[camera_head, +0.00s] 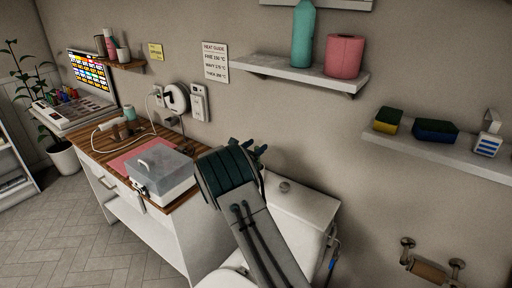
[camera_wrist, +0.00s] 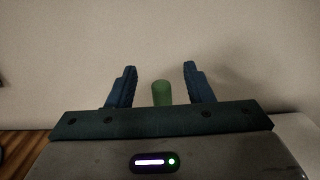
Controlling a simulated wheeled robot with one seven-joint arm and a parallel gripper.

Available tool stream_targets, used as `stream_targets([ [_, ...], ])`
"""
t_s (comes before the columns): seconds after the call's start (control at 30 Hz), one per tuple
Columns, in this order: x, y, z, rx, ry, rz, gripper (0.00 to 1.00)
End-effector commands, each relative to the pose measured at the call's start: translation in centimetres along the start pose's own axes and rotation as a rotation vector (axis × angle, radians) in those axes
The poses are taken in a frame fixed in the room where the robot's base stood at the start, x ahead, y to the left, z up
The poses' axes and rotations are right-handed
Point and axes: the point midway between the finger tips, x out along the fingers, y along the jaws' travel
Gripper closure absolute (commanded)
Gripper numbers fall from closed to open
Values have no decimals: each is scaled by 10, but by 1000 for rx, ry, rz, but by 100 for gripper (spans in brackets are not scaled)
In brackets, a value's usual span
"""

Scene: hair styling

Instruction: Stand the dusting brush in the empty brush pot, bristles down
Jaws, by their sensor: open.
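No bristles are visible. A mint-coloured cup (camera_head: 129,114) stands at the back of the counter; I cannot tell whether it is the empty brush pot. My arm hides part of the scene.
A grey lidded box (camera_head: 160,175) sits by a pink mat (camera_head: 133,157) on the wooden counter (camera_head: 95,142). A white corded tool (camera_head: 112,124) lies behind. A wall shelf (camera_head: 290,73) with a teal bottle (camera_head: 303,35) and pink roll (camera_head: 344,55) is above my gripper.

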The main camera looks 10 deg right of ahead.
Motion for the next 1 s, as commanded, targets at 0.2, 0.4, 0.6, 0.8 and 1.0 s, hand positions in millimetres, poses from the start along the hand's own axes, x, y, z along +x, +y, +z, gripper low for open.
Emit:
stream_targets([
  [0.2,-46,2,-2,-1,1,5,53],
  [0.4,-91,1,-2,-1,1,3,53],
  [0.6,-120,1,-1,0,0,2,53],
  [0.8,-129,0,-1,-1,0,0,53],
  [1.0,-129,0,0,-1,0,0,53],
])
